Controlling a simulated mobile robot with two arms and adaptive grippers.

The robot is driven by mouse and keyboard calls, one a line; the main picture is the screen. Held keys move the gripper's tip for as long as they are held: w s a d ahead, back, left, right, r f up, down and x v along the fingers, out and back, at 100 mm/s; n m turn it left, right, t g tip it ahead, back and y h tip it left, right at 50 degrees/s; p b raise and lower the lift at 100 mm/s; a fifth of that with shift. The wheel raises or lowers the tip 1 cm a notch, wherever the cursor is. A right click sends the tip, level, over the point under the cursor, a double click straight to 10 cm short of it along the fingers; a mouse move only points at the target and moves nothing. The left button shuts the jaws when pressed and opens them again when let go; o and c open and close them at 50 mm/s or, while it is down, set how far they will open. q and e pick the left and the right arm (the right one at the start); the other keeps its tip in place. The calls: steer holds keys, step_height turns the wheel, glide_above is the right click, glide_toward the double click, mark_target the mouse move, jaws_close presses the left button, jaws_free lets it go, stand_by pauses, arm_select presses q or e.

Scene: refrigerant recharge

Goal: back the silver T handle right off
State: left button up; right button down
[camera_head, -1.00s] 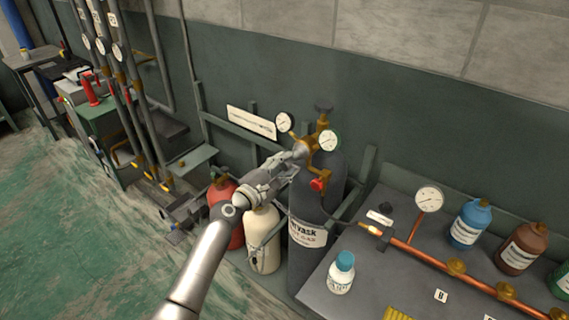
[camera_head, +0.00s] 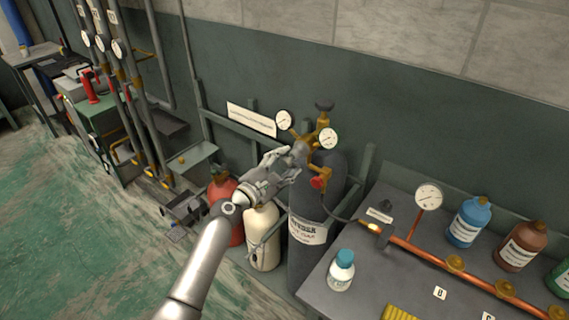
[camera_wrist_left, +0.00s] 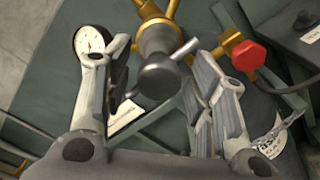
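The silver T handle (camera_wrist_left: 160,76) sticks out of the brass regulator (camera_wrist_left: 152,22) toward the left wrist camera, its round grey end facing me and its thin cross bar lying slantwise. In the head view the regulator (camera_head: 321,140) sits on top of the dark gas cylinder (camera_head: 308,255). My left gripper (camera_wrist_left: 160,90) has its fingers apart, one on each side of the handle; I cannot tell whether either touches the bar. In the head view the left gripper (camera_head: 292,157) reaches the regulator from the left and hides most of the handle. My right gripper is not in view.
A red knob (camera_wrist_left: 249,57) sits just right of the handle, and a white gauge (camera_wrist_left: 90,40) is to its left. A cream cylinder (camera_head: 262,240) and a red one (camera_head: 224,195) stand below my arm. A grey bench (camera_head: 400,268) with bottles and copper pipe is at right.

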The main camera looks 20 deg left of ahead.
arm_select(q)
steer(key=v, duration=1.2)
stand_by(0.4)
steer(key=s+f+m+g+y+b, duration=0.1)
steer(key=s+f+m+g, duration=0.3)
steer(key=f, duration=0.9)
steer(key=s+f+m+g+y+b, duration=0.15)
steer(key=s+f, duration=0.35)
steer(key=f, duration=0.9)
steer(key=s+f+m+g+y+b, duration=0.1)
steer(key=s+f+m+g+y, duration=0.25)
steer(key=f, duration=0.95)
steer(key=s+f+m+g+b, duration=0.1)
steer(key=s+f+m, duration=0.4)
steer(key=s, duration=0.7)
steer(key=s+f+m+g+b, duration=0.1)
steer(key=s+f+m+g, duration=0.2)
steer(key=s+f, duration=0.7)
steer(key=s+f+m+g+b, duration=0.1)
steer(key=s+f+m+g, duration=0.2)
steer(key=s, duration=1.2)
step_height(320, 180, down, 5)
steer(key=m, duration=0.3)
steer(key=shift+d+r+m, duration=0.25)
steer(key=shift+m, duration=0.05)
